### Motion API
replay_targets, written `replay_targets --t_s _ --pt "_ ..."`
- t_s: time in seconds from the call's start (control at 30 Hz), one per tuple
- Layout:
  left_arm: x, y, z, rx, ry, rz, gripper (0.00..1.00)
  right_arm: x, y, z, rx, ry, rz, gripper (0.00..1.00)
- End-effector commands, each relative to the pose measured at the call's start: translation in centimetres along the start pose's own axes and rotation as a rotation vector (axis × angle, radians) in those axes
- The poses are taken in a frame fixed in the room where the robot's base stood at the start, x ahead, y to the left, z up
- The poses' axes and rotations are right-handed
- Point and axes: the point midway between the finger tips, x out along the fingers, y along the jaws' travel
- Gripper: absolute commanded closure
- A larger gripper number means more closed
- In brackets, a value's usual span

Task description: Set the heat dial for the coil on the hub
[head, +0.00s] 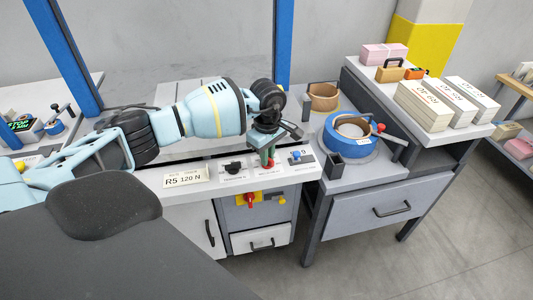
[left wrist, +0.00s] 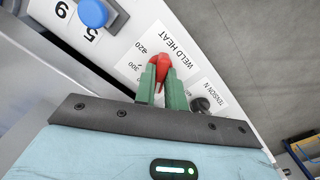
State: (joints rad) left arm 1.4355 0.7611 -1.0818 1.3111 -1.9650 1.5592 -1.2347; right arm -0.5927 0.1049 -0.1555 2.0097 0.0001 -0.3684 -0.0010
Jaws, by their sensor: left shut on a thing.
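The red heat dial (left wrist: 159,61) sits on a white plate marked WELD HEAT, with small numbers beside it that are hard to read. My left gripper (left wrist: 161,82) has its green fingers closed on both sides of the dial. In the head view my left gripper (head: 268,156) points down at the panel, and only a bit of the red dial shows by its tips. A blue coil (head: 333,151) with a small white tag lies at the right, around a hub. The tag's writing is too small to read. My right gripper is not in view.
A black tension knob (left wrist: 200,104) is beside the dial, and a blue button (left wrist: 92,13) is on its other side. A card (head: 185,179) reads R5 120 N. A red-and-yellow switch (head: 250,199) is on the cabinet front. A brown roll (head: 323,103) stands behind the coil.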

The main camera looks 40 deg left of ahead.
Motion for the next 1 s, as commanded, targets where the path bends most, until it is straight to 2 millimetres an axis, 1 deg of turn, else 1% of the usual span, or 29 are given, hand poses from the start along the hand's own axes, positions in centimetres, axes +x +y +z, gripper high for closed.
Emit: replay_targets --t_s 0.2,0.4,0.93,0.97,1.0 --pt "-0.13 0.03 -0.03 -0.12 0.0 0.001 1.0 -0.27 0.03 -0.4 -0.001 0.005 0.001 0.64" --pt "-0.09 0.04 -0.02 -0.179 0.0 0.001 1.0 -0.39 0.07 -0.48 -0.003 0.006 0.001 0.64" --pt "-0.03 0.04 -0.02 -0.2 0.0 0.001 1.0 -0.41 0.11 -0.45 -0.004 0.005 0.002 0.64" --pt "-0.03 0.04 -0.02 -0.2 0.0 0.001 0.86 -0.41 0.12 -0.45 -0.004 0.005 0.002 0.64" --pt "-0.03 0.04 -0.02 -0.2 0.0 0.001 0.8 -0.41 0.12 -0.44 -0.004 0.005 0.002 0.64"
